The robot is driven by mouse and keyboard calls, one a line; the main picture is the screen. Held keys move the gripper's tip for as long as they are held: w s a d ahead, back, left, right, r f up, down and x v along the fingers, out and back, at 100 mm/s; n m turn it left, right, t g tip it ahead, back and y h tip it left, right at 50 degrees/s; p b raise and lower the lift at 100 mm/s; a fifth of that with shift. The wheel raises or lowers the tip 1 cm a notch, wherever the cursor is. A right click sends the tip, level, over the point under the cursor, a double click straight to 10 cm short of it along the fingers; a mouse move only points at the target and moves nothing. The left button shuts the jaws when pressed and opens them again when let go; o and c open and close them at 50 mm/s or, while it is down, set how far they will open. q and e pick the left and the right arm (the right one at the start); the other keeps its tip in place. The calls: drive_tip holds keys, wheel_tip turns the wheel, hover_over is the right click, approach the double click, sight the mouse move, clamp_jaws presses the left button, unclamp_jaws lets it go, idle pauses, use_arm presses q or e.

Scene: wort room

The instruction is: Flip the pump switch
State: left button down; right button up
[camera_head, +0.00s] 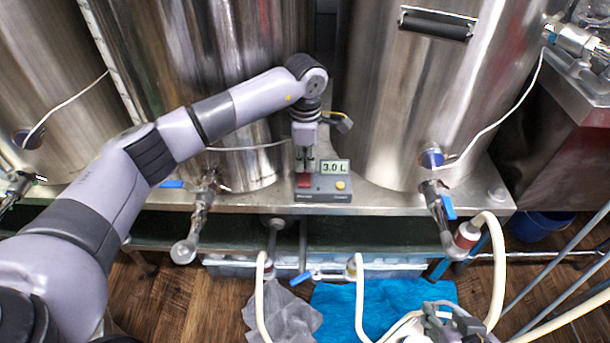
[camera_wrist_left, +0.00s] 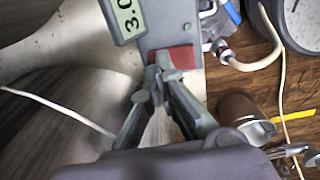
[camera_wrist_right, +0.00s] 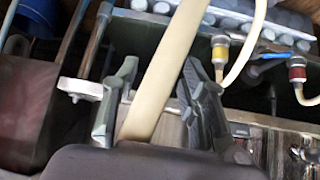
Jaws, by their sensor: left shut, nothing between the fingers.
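The pump controller (camera_head: 325,195) is a grey box on the steel ledge, with a "3.0 L" display (camera_head: 335,168), a yellow button (camera_head: 340,185) and a red switch (camera_head: 304,181). My left gripper (camera_head: 305,168) points down, shut and empty, right at the red switch. In the left wrist view its fingertips (camera_wrist_left: 158,72) meet at the edge of the red switch (camera_wrist_left: 175,57) and partly cover it; I cannot tell whether they press on it. My right gripper (camera_wrist_right: 157,70) is open low at the right, with a pale hose (camera_wrist_right: 168,75) showing between its fingers, apart from both.
Large steel tanks (camera_head: 400,110) stand close behind the controller. Valves with blue handles (camera_head: 448,207) stick out in front. Pale hoses (camera_head: 360,300) hang below the ledge, above a blue cloth (camera_head: 335,310) on the wooden floor. A blue bucket (camera_head: 540,225) stands at the right.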

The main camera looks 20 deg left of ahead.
sight(305, 174)
use_arm(q)
drive_tip(key=shift+r+p, duration=0.4)
drive_tip(key=shift+r, duration=0.25)
drive_tip(key=shift+r+p, duration=0.7)
drive_tip(key=shift+r, duration=0.3)
drive_tip(key=shift+r+p, duration=0.4)
drive_tip(key=shift+r, duration=0.2)
use_arm(e)
drive_tip(key=s+d+f+g+h, duration=0.1)
drive_tip(key=s+g, duration=0.3)
drive_tip(key=s, duration=0.4)
drive_tip(key=shift+s+d+f+g, duration=0.25)
drive_tip(key=shift+d+f+g, duration=0.05)
drive_tip(key=shift+d, duration=0.55)
